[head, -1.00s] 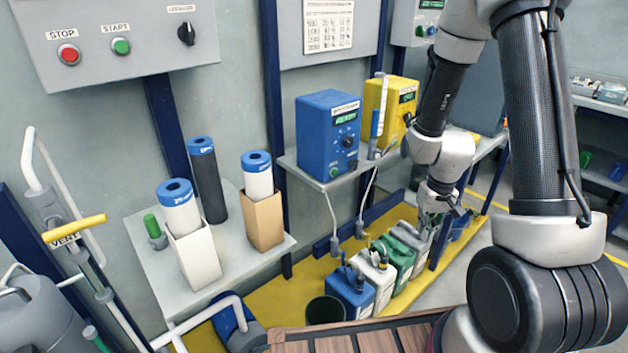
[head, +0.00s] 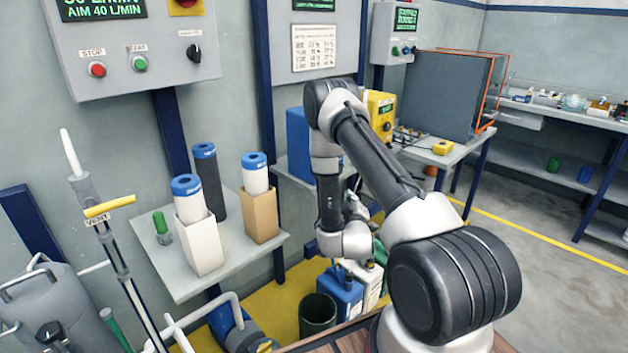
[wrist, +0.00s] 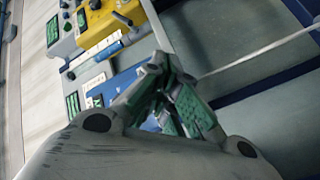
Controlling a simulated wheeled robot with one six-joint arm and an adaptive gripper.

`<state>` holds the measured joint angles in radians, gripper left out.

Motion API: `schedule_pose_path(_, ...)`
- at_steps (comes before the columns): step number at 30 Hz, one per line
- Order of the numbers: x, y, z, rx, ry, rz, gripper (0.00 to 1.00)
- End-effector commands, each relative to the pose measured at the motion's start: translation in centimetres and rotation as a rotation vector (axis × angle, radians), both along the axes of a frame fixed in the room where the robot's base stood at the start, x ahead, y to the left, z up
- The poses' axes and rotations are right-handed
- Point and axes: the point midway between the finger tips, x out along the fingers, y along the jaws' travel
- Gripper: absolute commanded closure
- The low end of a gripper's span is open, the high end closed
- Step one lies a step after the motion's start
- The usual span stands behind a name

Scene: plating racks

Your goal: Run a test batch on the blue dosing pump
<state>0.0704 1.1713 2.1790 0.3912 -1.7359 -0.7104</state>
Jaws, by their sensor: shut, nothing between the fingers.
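The blue dosing pump (head: 298,140) stands on a wall shelf in the head view. My arm hides most of its front, including its knob and buttons. In the wrist view the blue pump (wrist: 128,76) lies sideways beyond the fingers, with a green-lit display partly visible. My gripper (wrist: 160,64) is shut and empty, its fingertips together in front of the blue pump and apart from it as far as I can tell. In the head view the gripper is largely hidden behind my arm.
A yellow pump (head: 380,112) stands right beside the blue one. Below are a blue canister (head: 340,290) and a dark green bucket (head: 317,314). A STOP/START panel (head: 135,35) hangs above. Open floor lies at right.

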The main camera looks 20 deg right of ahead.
Motion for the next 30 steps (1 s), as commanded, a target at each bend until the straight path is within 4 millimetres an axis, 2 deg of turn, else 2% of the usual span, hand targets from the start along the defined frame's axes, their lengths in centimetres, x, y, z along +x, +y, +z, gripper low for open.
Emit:
schedule_pose_path(3, 0.0, 0.1, 1.9, -0.066, -0.055, 0.003, 1.00)
schedule_pose_path(5, 0.0, 0.2, 2.4, -0.088, -0.068, 0.005, 1.00)
schedule_pose_path(19, 0.4, 0.3, 2.4, -0.103, -0.063, 0.006, 1.00)
schedule_pose_path(23, 1.6, 0.8, 2.4, -0.103, -0.063, 0.008, 1.00)
schedule_pose_path(30, 4.8, 2.0, 2.4, -0.102, -0.064, 0.007, 1.00)
